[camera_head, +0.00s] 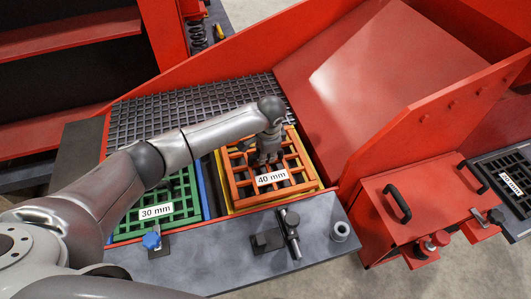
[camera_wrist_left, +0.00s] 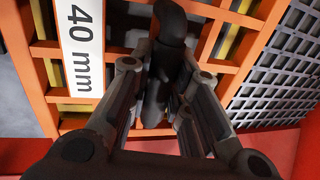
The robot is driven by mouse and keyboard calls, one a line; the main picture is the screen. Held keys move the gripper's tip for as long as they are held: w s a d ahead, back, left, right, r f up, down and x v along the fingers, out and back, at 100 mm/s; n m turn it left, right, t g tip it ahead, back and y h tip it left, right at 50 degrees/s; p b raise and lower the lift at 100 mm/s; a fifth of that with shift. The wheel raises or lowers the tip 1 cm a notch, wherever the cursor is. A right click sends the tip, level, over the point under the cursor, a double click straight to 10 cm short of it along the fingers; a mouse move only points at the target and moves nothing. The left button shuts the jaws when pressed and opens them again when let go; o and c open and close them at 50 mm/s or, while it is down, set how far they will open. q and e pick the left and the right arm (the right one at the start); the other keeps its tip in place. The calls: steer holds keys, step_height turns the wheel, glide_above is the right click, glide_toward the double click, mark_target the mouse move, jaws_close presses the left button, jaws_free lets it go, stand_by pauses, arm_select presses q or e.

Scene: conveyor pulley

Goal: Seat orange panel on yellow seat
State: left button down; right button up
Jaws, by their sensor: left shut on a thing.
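The orange grid panel (camera_head: 236,192), labelled "40 mm", lies over the yellow seat (camera_head: 222,183), whose edge shows along the panel's sides. My left gripper (camera_head: 266,160) reaches over the panel from the left. In the left wrist view, its fingers (camera_wrist_left: 158,100) are shut around a dark upright handle (camera_wrist_left: 168,30) in the middle of the orange panel (camera_wrist_left: 115,8). Yellow shows through the grid gaps below. Whether the panel rests fully on the seat or sits slightly above it, I cannot tell. My right gripper is not in view.
A green panel (camera_head: 186,190) labelled "30 mm" lies to the left, with a blue edge (camera_head: 205,195) beside it. A grey ledge with a dark clamp (camera_head: 290,235) and a blue knob (camera_head: 152,240) runs in front. A red chute (camera_head: 370,70) rises behind right.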

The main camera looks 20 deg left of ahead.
arm_select(q)
steer(key=shift+w+r+p, duration=0.1)
steer(key=shift+r+p, duration=0.1)
steer(key=shift+p, duration=0.15)
steer(key=shift+f+b, duration=0.45)
steer(key=shift+f, duration=0.65)
stand_by(1.5)
steer(key=shift+p, duration=0.35)
stand_by(0.5)
steer(key=shift+f, duration=0.45)
stand_by(1.0)
steer(key=c, duration=1.3)
jaws_free()
steer(key=shift+s+f, duration=0.2)
steer(key=shift+s, duration=0.05)
steer(key=r, duration=0.4)
steer(key=s+d+r, duration=0.1)
steer(key=r, duration=0.7)
steer(key=shift+s+d, duration=0.15)
steer(key=shift+s, duration=0.2)
